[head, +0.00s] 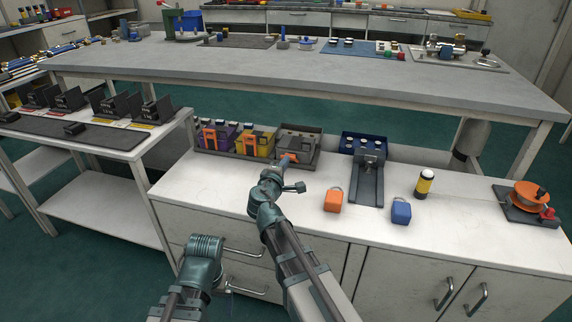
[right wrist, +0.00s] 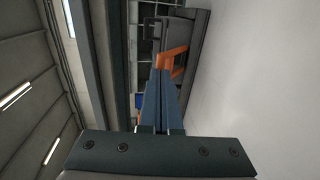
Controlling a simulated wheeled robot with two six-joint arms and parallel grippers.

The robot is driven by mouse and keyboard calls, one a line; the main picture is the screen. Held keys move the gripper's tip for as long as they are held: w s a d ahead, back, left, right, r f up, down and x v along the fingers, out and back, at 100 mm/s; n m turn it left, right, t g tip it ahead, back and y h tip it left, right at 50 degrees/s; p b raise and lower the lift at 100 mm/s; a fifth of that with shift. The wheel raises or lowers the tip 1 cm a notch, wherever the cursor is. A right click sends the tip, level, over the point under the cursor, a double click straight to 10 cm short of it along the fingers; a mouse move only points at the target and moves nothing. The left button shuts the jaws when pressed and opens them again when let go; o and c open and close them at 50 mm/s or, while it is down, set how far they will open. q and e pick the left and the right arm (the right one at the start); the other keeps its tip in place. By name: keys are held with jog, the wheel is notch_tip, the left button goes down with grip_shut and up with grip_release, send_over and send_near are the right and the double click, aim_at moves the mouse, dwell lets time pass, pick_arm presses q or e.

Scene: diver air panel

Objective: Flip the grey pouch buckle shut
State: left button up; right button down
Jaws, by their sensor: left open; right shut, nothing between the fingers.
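The grey pouch (head: 301,140) stands at the right end of a row of pouches on the white counter. Its orange buckle (head: 291,156) shows at the pouch's front, partly hidden by my right gripper (head: 283,163). In the right wrist view the orange buckle (right wrist: 177,58) is an angular frame right at the tips of my right gripper (right wrist: 168,72). The fingers are shut with nothing between them; I cannot tell whether they touch the buckle. My left gripper (head: 210,262) is low in front of the counter, away from the pouches, open, its fingers hardly visible.
A purple pouch (head: 214,137) and a yellow pouch (head: 255,143) with orange buckles stand left of the grey one. Right of it are a dark stand (head: 367,183), an orange padlock-like block (head: 333,202), a blue one (head: 401,211) and a yellow-black cylinder (head: 424,184). Counter between is clear.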

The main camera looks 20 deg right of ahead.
jog(key=w+d+r+g+y+p, duration=0.1)
jog(key=g+p, duration=0.1)
jog(key=p, duration=0.4)
jog(key=w+d+r+g+y+p, duration=0.1)
jog(key=w+r+g+p, duration=0.1)
jog(key=p, duration=0.4)
jog(key=w+d+r+g+y+p, duration=0.1)
jog(key=w+r+g+y+p, duration=0.1)
jog(key=p, duration=0.4)
jog(key=shift+w+d+r+g, duration=0.1)
jog(key=shift+w+r+g, duration=0.05)
jog(key=shift+g, duration=0.25)
jog(key=shift+f, duration=0.3)
jog(key=shift+r, duration=0.1)
jog(key=shift+r+p, duration=0.7)
jog(key=shift+p, duration=0.25)
jog(key=shift+s, duration=0.2)
